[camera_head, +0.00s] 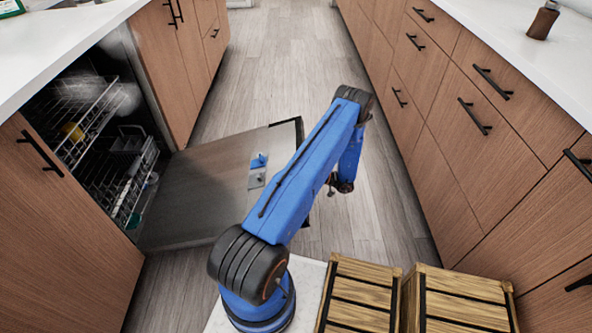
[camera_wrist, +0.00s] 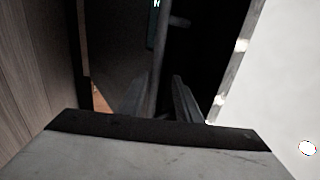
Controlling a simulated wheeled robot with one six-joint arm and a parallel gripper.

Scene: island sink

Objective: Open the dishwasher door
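The dishwasher (camera_head: 95,125) is at the left, in the island cabinets. Its door (camera_head: 190,195) is folded down, low over the floor, with its grey inner face up. The racks and dishes inside are exposed. My blue arm crosses over the right part of the door. My gripper (camera_head: 341,186) is small and dark beyond the door's right edge, partly hidden by the arm. In the wrist view, a grey panel with a black edge strip (camera_wrist: 150,130) fills the bottom. Dark finger-like parts show above it, but their gap is unclear.
Wooden crates (camera_head: 360,295) stand at my front right. Drawers (camera_head: 470,120) with black handles line the right side. The aisle floor (camera_head: 275,60) beyond the door is clear. White counters run along both sides.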

